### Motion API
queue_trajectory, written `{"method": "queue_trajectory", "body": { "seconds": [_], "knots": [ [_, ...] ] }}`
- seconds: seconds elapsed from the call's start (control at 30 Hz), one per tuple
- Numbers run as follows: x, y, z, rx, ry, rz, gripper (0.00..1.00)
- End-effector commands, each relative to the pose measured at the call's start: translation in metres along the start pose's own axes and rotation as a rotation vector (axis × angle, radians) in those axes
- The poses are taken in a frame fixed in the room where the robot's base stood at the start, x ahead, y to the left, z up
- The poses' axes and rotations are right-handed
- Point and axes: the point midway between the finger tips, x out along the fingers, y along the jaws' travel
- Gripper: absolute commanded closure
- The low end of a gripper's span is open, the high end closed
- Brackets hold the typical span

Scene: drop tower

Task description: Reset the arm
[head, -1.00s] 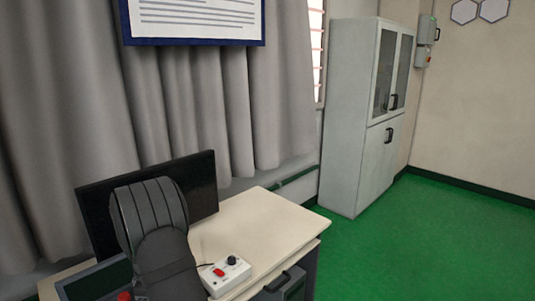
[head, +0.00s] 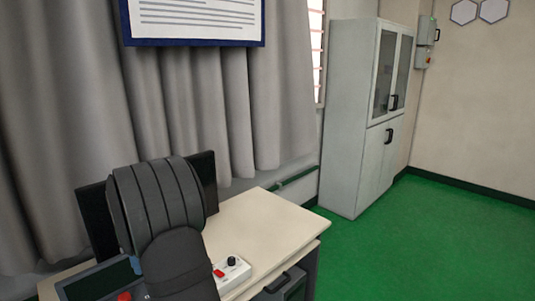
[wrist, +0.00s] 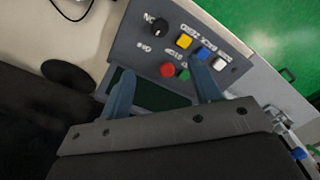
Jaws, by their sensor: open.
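My gripper (wrist: 162,66) is open and empty in the wrist view, its two blue-grey fingers spread over a grey control panel (wrist: 130,47). The panel carries a black knob (wrist: 161,25), a yellow button (wrist: 184,41), a blue button (wrist: 203,54), a white button (wrist: 219,64), a red button (wrist: 167,70) and a green button (wrist: 184,74). A dark screen lies between the fingers. I cannot tell whether a finger touches the panel. In the head view my dark arm hides the gripper and most of the panel; its red button (head: 124,297) shows at the bottom.
A cream desk (head: 262,220) holds a black monitor (head: 92,212) behind my arm and a white box (head: 232,271) with a red switch, right of my arm. Grey curtains (head: 200,110) hang behind. A grey cabinet (head: 347,120) stands further back. Green floor (head: 430,240) is clear at right.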

Motion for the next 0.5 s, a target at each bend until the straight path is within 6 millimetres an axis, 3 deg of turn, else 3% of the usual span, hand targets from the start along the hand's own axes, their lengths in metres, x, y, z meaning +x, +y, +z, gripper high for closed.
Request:
{"method": "queue_trajectory", "body": {
  "seconds": [0.1, 0.5],
  "knots": [
    [0.029, -0.001, 0.001, 0.000, -0.004, -0.006, 0.43],
    [0.110, -0.001, 0.001, 0.001, -0.003, -0.005, 0.43]
  ]
}}
